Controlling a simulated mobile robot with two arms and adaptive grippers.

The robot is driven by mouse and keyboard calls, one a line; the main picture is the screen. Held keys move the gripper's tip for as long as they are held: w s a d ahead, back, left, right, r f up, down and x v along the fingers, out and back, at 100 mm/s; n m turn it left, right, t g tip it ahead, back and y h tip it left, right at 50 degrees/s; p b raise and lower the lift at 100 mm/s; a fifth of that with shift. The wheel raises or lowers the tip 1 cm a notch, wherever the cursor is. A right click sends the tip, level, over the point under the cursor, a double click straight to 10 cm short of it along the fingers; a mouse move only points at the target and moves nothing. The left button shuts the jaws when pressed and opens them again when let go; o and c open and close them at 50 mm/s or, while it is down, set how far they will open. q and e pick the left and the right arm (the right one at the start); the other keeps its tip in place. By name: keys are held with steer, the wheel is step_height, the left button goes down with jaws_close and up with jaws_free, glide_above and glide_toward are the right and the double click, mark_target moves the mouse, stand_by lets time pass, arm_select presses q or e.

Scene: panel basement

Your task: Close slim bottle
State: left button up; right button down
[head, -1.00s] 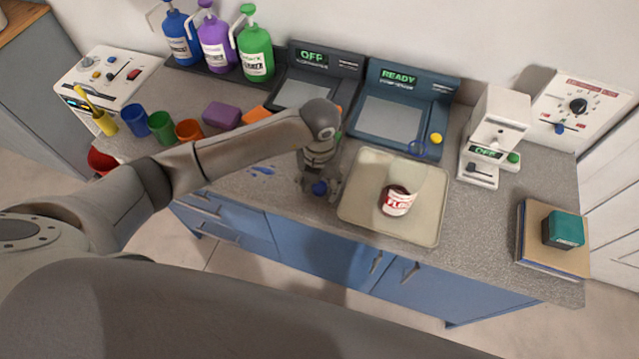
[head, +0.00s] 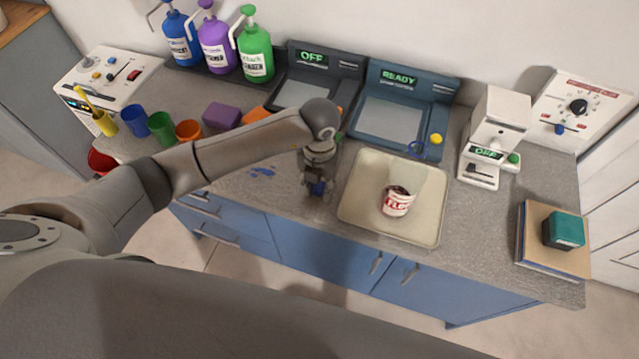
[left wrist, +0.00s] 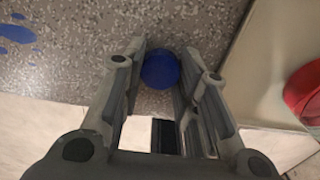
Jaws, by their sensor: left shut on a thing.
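My left gripper (head: 318,190) is at the front edge of the counter, just left of the beige tray, pointing down. It is shut on a small blue round thing (left wrist: 160,70), which sits between the fingers in the left wrist view. From above only its round blue top shows; I cannot tell whether it is a loose cap or the top of a slim bottle. A red and white labelled container (head: 397,202) stands in the tray (head: 352,210). Its red edge also shows in the left wrist view (left wrist: 306,95). My right gripper is not in view.
Blue spots (head: 262,171) mark the counter left of my gripper. Several coloured cups (head: 161,128) stand farther left, with pump bottles (head: 255,55) behind. A device reading READY (head: 392,115) stands behind the tray. A teal block (head: 563,231) lies on a board at right.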

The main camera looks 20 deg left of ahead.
mark_target(320, 187)
arm_select(q)
steer(key=shift+r, duration=0.35)
step_height(320, 187, up, 2)
steer(key=shift+r+b, duration=0.15)
steer(key=shift+b, duration=0.2)
steer(key=s+d+r+b, duration=0.2)
steer(key=s+d+r, duration=0.4)
steer(key=s+r, duration=0.3)
steer(key=s, duration=0.3)
steer(key=shift+s+d+r, duration=0.2)
steer(key=shift+d+r, duration=0.1)
steer(key=shift+r, duration=0.1)
steer(key=shift+a, duration=0.1)
